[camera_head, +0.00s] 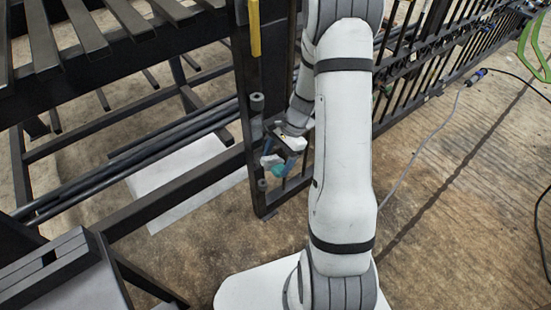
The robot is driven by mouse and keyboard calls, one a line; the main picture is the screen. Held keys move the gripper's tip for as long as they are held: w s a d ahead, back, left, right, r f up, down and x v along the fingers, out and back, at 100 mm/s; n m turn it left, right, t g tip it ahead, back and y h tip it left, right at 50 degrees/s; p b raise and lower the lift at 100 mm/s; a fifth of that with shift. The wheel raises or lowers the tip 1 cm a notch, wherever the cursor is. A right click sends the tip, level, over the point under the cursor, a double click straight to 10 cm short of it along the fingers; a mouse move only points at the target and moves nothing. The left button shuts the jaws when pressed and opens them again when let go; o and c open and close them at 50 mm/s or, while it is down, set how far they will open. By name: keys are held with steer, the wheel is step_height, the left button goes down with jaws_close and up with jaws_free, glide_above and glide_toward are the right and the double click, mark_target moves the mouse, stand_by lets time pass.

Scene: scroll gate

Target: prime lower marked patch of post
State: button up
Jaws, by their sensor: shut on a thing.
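The dark metal post (243,95) stands upright left of my arm and ends near the ground. My gripper (279,160) is low beside the post's right side, partly behind my arm. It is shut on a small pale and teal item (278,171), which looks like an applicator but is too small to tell. The item is close to the post; I cannot tell whether it touches. No marked patch shows clearly on the lower post; the gripper and item cover part of that area.
Dark rails and a white sheet (185,180) lie left. A barred fence (440,65) runs right.

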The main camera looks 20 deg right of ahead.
steer(key=s+d, duration=0.1)
steer(key=s, duration=0.4)
steer(key=shift+s+d, duration=0.4)
steer(key=shift+s, duration=0.1)
steer(key=shift+s+d, duration=0.25)
steer(key=shift+s, duration=0.4)
steer(key=shift+s+d, duration=0.25)
steer(key=shift+s, duration=0.4)
